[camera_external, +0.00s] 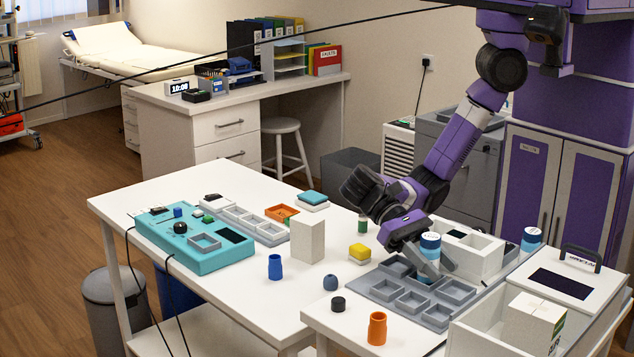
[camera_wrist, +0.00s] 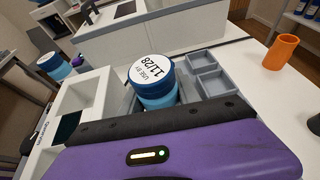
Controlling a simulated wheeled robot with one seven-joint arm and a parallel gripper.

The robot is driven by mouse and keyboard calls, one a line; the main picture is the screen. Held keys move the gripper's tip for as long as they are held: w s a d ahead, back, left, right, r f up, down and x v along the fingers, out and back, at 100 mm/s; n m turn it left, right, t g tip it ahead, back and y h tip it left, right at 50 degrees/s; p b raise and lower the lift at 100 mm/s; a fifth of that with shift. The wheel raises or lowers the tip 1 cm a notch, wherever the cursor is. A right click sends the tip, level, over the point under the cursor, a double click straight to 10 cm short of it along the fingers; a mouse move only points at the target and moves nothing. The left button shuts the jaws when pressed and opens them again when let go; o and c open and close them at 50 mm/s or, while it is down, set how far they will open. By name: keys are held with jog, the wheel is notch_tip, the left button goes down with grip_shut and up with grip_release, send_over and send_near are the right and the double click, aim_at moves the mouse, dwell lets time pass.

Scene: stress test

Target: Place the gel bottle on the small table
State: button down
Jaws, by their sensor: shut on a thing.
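My gripper (camera_external: 434,266) is shut on a blue-and-white round bottle (camera_external: 430,243), low over the grey compartment tray. In the wrist view this bottle (camera_wrist: 154,85) has a white top reading "USE BY 11/28"; its base and my fingertips are hidden there. I cannot read a gel label on it. A small green bottle with a dark cap (camera_external: 362,225) stands beside my wrist on the long white table (camera_external: 215,285). A smaller white table (camera_external: 345,322) adjoins it at the front right, under the tray.
The grey tray (camera_external: 385,291) has several compartments. An orange cup (camera_external: 377,328) and a black cap (camera_external: 338,304) stand left of it. A white open box (camera_external: 485,257) and another blue-and-white bottle (camera_external: 532,236) are close on the right.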

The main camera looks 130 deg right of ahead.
jog(key=shift+f+b, duration=0.4)
dwell(0.4)
jog(key=c, duration=0.8)
grip_release()
jog(key=shift+d, duration=0.1)
